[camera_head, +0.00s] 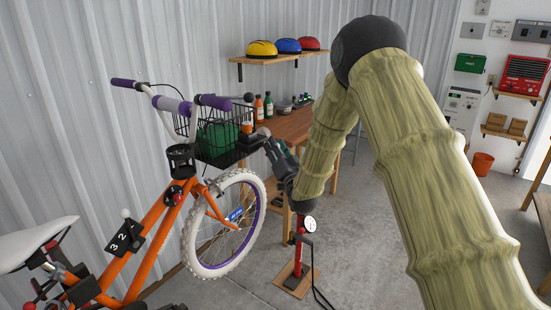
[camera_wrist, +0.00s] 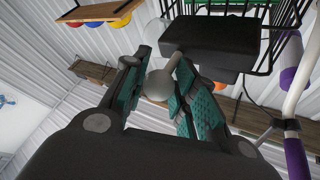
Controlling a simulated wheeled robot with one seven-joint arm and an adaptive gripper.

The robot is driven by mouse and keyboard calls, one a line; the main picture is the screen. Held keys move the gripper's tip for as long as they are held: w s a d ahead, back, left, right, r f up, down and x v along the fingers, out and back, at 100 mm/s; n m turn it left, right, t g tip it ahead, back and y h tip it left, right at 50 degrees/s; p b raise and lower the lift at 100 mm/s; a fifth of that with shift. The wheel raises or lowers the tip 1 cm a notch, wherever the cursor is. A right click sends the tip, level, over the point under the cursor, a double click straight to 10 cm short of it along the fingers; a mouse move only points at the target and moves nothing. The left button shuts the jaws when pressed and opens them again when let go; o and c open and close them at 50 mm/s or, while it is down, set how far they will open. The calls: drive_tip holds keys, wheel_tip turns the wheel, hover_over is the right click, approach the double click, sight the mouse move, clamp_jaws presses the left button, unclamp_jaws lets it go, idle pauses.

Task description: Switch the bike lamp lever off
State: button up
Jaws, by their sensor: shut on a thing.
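The orange bike (camera_head: 150,235) stands at the left, with purple grips and a black wire basket (camera_head: 222,150) at its front. In the wrist view a black box, the bike lamp (camera_wrist: 212,42), sits by the basket. Its grey lever (camera_wrist: 157,86) ends in a round knob. My gripper (camera_wrist: 160,72) has its teal-padded fingers on either side of this knob and is shut on it. In the head view my gripper (camera_head: 273,147) reaches the basket's right side from the right. The lamp and lever are small and partly hidden there.
A wooden workbench (camera_head: 292,127) with bottles stands behind the basket. A wall shelf (camera_head: 280,57) holds several helmets. A red floor pump (camera_head: 299,245) stands below my arm. The bike's front wheel (camera_head: 202,250) is just left of it. Bare floor lies at the front.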

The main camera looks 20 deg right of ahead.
drive_tip(key=shift+w+d+f+m+t+h+b, duration=0.1)
drive_tip(key=shift+f+m+t+h+b, duration=0.8)
drive_tip(key=shift+b, duration=1.8)
drive_tip(key=shift+r+m+t+b, duration=0.15)
drive_tip(key=shift+m+t+b, duration=0.15)
drive_tip(key=shift+b, duration=0.1)
drive_tip(key=shift+m+t+b, duration=0.4)
drive_tip(key=shift+m+b, duration=0.1)
drive_tip(key=shift+b, duration=0.4)
drive_tip(key=o, duration=1)
drive_tip(key=shift+w, duration=0.1)
drive_tip(key=v, duration=1.2)
